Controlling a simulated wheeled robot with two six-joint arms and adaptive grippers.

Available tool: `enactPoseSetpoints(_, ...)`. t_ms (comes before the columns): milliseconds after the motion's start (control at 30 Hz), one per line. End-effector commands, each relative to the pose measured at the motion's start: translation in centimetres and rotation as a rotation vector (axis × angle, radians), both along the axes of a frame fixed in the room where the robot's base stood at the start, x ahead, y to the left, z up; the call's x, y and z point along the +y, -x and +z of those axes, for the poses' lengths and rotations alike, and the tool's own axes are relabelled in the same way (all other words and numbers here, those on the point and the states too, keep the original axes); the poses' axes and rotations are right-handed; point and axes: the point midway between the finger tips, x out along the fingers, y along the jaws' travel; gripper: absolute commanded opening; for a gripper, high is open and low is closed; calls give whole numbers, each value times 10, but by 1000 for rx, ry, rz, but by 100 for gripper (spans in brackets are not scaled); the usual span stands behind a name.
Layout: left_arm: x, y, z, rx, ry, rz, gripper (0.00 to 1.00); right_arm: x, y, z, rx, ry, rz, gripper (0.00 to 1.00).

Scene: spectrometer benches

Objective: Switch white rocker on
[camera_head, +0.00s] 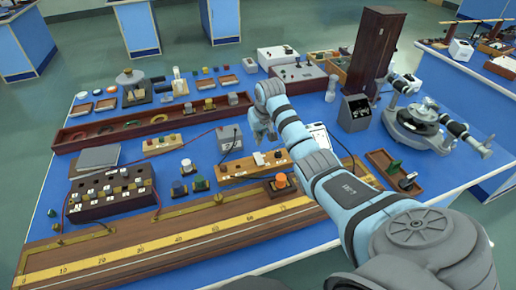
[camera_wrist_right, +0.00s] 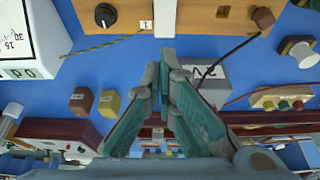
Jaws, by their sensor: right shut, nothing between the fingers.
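A wooden strip box (camera_head: 243,167) lies on the bench, just nearer to me than my right gripper (camera_head: 264,137). In the right wrist view this wooden box (camera_wrist_right: 190,20) is along the top edge. My left gripper is out of view.
A grey box (camera_wrist_right: 205,80) stands beside the fingers, with a white meter (camera_wrist_right: 28,35) on the other side. Thin wires cross the blue bench. A long brown tray (camera_head: 100,129) and a dark block (camera_head: 378,50) stand farther back. A yellow scale (camera_head: 150,245) runs along the front.

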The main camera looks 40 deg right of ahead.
Motion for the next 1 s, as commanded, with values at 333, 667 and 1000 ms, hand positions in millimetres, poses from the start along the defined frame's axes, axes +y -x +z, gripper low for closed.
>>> enactPoseSetpoints(333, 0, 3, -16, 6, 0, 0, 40, -4, -10, -53, 0, 0, 0, 0)
enactPoseSetpoints(667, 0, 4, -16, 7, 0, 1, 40, -4, -10, -55, -1, 1, 0, 0)
enactPoseSetpoints(1000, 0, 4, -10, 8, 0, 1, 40, -5, -10, -64, -1, 1, 2, 0)
